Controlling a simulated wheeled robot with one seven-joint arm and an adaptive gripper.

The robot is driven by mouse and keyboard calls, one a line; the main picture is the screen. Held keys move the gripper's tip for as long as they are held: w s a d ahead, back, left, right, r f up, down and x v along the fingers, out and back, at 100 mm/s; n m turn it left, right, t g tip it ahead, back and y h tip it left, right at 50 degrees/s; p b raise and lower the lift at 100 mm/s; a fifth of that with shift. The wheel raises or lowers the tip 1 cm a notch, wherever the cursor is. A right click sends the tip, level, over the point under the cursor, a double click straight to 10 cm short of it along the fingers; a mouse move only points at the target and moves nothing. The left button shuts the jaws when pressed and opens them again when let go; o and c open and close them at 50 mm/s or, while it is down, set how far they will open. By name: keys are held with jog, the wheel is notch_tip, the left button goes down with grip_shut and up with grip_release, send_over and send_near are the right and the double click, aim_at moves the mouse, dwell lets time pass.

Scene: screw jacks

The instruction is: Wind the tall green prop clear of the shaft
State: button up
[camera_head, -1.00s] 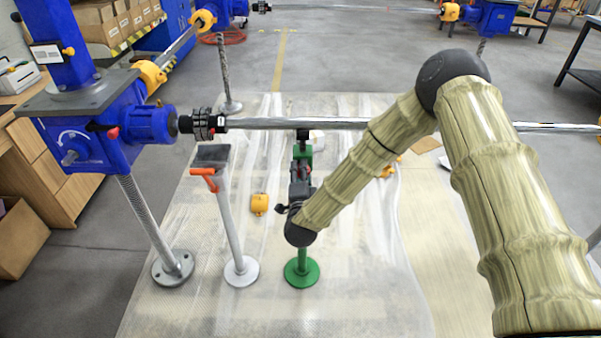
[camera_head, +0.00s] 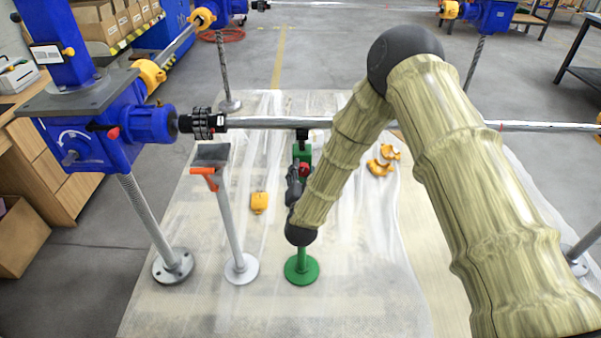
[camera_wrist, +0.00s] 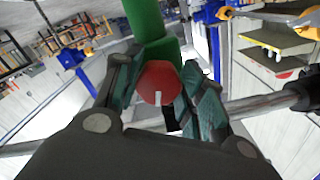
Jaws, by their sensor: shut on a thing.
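The tall green prop (camera_head: 301,268) stands upright on its round base on the sheeted floor. Its small black head (camera_head: 302,134) is right under the long steel shaft (camera_head: 270,122); I cannot tell whether they touch. The green upper part also shows in the wrist view (camera_wrist: 146,22). My gripper (camera_head: 301,172) is at the prop's upper part, and in the wrist view its fingers (camera_wrist: 162,92) are closed on both sides of a red knob (camera_wrist: 158,78) with a white mark. My forearm and gripper hide the middle of the prop.
A grey prop (camera_head: 231,225) with an orange handle (camera_head: 203,171) stands just left. A blue gearbox jack (camera_head: 88,130) is further left. A yellow piece (camera_head: 259,203) lies between the props, and other yellow pieces (camera_head: 379,167) lie right of my arm.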

jog(key=shift+n, duration=0.3)
jog(key=o, duration=1)
jog(key=s, duration=1.2)
